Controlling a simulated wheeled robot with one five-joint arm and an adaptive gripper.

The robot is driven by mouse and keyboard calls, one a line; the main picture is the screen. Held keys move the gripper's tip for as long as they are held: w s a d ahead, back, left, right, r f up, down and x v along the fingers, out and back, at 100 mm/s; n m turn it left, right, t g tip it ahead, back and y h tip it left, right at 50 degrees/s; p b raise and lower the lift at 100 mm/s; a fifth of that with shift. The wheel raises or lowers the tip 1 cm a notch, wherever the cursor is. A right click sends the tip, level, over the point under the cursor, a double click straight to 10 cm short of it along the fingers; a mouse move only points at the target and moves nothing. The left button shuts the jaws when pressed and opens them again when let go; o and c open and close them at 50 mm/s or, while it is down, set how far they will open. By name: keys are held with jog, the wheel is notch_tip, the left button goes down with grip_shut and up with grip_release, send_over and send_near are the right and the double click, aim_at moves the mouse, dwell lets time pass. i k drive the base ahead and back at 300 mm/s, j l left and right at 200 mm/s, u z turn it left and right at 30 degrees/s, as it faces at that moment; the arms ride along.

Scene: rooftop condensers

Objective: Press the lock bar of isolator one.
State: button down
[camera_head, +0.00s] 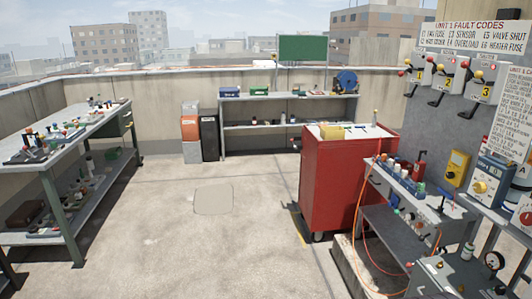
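Grey isolator boxes hang in a row on the right wall under a fault code sign. Isolator one (420,71), with a yellow label 1, is at the left end of the row. It has red-tipped and dark parts at its front and a dark handle reaching down and left. Its lock bar is too small to tell apart from these parts. Isolator three (483,80), with a yellow label 3, is at the right end, and another box (446,70) is between them. My gripper is not in view, so its state and its distance from isolator one do not show.
A red tool cabinet (341,190) and a cluttered grey bench (410,188) stand before the wall. An orange hose (361,215) hangs there. A workbench (72,137) is at left and a shelf (240,127) at the back. The middle floor (165,235) is clear.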

aim_at(407, 62)
jog(key=i+u, duration=0.15)
jog(key=i, duration=1.65)
jog(key=i+u, duration=0.1)
jog(key=i, duration=0.5)
jog(key=i+u, duration=0.1)
jog(key=i, duration=0.5)
jog(key=i+l+u, duration=0.15)
jog(key=i, duration=0.4)
jog(key=i+z, duration=0.1)
jog(key=i, duration=0.5)
jog(key=i+j+z, duration=0.15)
jog(key=i, duration=0.4)
jog(key=i+z, duration=0.15)
jog(key=z, duration=0.25)
jog(key=i+z, duration=0.2)
jog(key=z, duration=0.15)
jog(key=i+z, duration=0.15)
jog(key=z, duration=0.25)
jog(key=i+j+z, duration=0.15)
jog(key=z, duration=0.2)
jog(key=i+z, duration=0.2)
jog(key=z, duration=0.15)
jog(key=i+j+z, duration=0.1)
jog(key=z, duration=0.3)
jog(key=i+j+z, duration=0.15)
jog(key=z, duration=0.2)
jog(key=i, duration=0.1)
